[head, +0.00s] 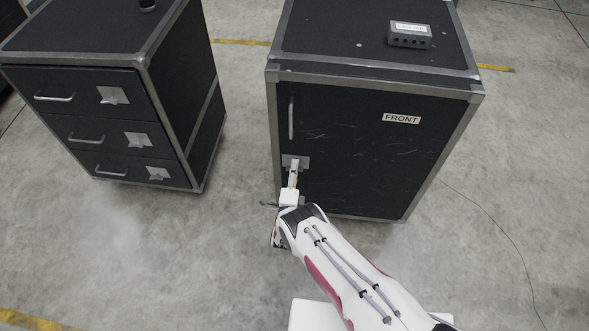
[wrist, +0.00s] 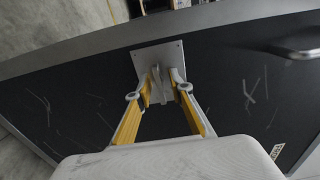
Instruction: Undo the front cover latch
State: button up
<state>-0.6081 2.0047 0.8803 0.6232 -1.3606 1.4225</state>
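The front cover latch is a pale metal plate with a raised turn-piece, at the left edge of the black case's FRONT cover (head: 352,150). The latch plate (head: 303,160) shows just beyond my gripper (head: 293,179) in the head view. In the wrist view the latch plate (wrist: 151,51) is at top centre, with its turn-piece standing out from it. My gripper (wrist: 162,84) is open, its yellow-padded fingers on either side of the turn-piece. I cannot tell whether either pad touches it. The cover looks closed.
A cover handle (head: 291,118) is above the latch. A small grey box (head: 409,36) lies on top of the case. A drawer cabinet (head: 106,122) with several latches stands at left. Clear concrete floor (head: 236,150) separates them.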

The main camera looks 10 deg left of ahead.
grip_shut()
jog(key=shift+n, duration=0.4)
jog(key=n, duration=0.3)
jog(key=shift+n, duration=0.4)
jog(key=n, duration=1.3)
jog(key=shift+n, duration=0.3)
